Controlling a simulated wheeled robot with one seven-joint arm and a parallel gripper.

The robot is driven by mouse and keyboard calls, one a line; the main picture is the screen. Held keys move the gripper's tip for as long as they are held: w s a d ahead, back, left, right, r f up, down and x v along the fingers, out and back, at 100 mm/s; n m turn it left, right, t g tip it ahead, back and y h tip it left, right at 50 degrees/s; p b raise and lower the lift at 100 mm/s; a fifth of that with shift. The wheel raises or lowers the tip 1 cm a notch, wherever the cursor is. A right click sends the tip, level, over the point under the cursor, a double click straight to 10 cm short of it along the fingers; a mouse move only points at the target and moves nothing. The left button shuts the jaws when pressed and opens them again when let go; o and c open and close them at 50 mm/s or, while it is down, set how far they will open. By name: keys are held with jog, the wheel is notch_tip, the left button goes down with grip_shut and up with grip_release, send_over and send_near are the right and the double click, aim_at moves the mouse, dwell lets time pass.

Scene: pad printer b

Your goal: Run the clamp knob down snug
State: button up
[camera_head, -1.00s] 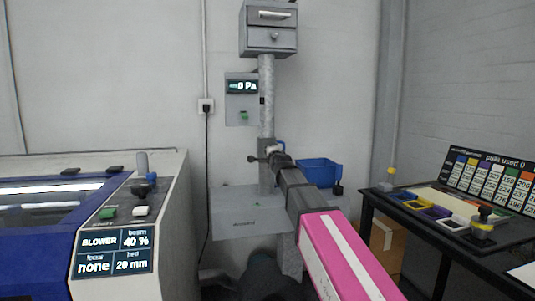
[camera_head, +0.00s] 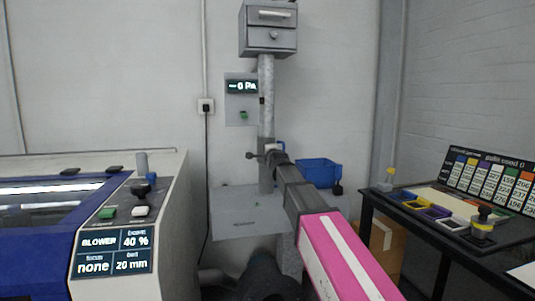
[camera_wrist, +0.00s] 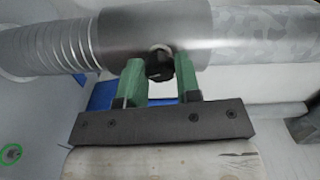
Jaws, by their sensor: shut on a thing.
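In the wrist view a black clamp knob (camera_wrist: 159,66) sits on the side of a dark grey sleeve (camera_wrist: 140,35) around the duct pipe. The green fingers of my gripper (camera_wrist: 159,70) stand on both sides of the knob and are shut on it. In the head view my gripper (camera_head: 274,151) is at the pipe (camera_head: 266,100), just above the grey box. My own wrist and arm hide the knob there. A small dark ball-ended lever (camera_head: 251,156) sticks out to the left of the pipe.
A grey box (camera_head: 235,212) stands at the pipe's foot, with a blue bin (camera_head: 318,172) behind my arm. A gauge panel (camera_head: 241,98) hangs on the wall. A laser machine (camera_head: 125,225) is at left; a dark table (camera_head: 440,225) with pads is at right.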

jog(key=shift+m, duration=1.3)
jog(key=m, duration=0.3)
jog(key=shift+m, duration=0.4)
jog(key=m, duration=0.3)
jog(key=shift+m, duration=1.6)
